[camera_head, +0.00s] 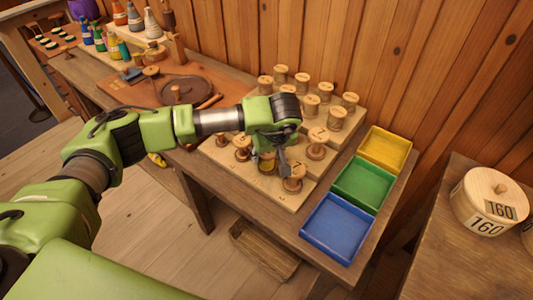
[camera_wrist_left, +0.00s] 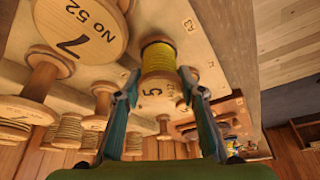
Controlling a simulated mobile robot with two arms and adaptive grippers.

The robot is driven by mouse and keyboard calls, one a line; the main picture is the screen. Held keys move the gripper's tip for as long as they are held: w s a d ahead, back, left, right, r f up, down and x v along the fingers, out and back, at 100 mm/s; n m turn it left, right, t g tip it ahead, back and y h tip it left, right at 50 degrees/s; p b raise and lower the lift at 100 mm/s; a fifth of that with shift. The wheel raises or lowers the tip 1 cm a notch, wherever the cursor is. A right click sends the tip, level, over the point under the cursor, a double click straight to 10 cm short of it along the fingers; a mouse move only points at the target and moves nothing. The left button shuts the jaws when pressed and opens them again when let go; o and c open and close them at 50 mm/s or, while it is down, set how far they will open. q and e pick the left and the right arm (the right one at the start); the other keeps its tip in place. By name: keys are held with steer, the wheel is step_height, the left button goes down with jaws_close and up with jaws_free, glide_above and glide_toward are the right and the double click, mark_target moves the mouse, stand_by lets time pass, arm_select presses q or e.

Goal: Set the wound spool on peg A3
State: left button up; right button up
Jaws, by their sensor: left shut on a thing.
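The wound spool (camera_head: 267,167) has yellow thread and pale wooden flanges. In the left wrist view the wound spool (camera_wrist_left: 158,58) shows a flange marked 5 between my fingers. My left gripper (camera_head: 272,154) is shut on it over the front part of the wooden peg board (camera_head: 240,174). The fingers also show in the left wrist view (camera_wrist_left: 160,84). A label A3 (camera_wrist_left: 189,24) is on the board beside the spool. Peg A3 itself I cannot make out. Whether the spool touches the board or a peg I cannot tell. My right gripper is not in view.
Several thread-wound spools (camera_head: 311,105) stand at the back. Blue (camera_head: 338,230), green (camera_head: 363,184) and yellow (camera_head: 386,149) trays lie to the right.

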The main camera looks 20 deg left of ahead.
arm_select(q)
steer(key=shift+b, duration=0.55)
stand_by(0.9)
steer(key=shift+f+b, duration=0.55)
steer(key=shift+f, duration=0.1)
steer(key=o, duration=0.8)
steer(key=shift+r, duration=0.15)
steer(key=shift+p+v, duration=1.55)
steer(key=shift+v, duration=1.1)
steer(key=p+v, duration=0.2)
steer(key=v, duration=0.3)
steer(key=shift+s+d+r+p, duration=0.1)
steer(key=shift+r+p, duration=0.15)
steer(key=shift+p, duration=0.05)
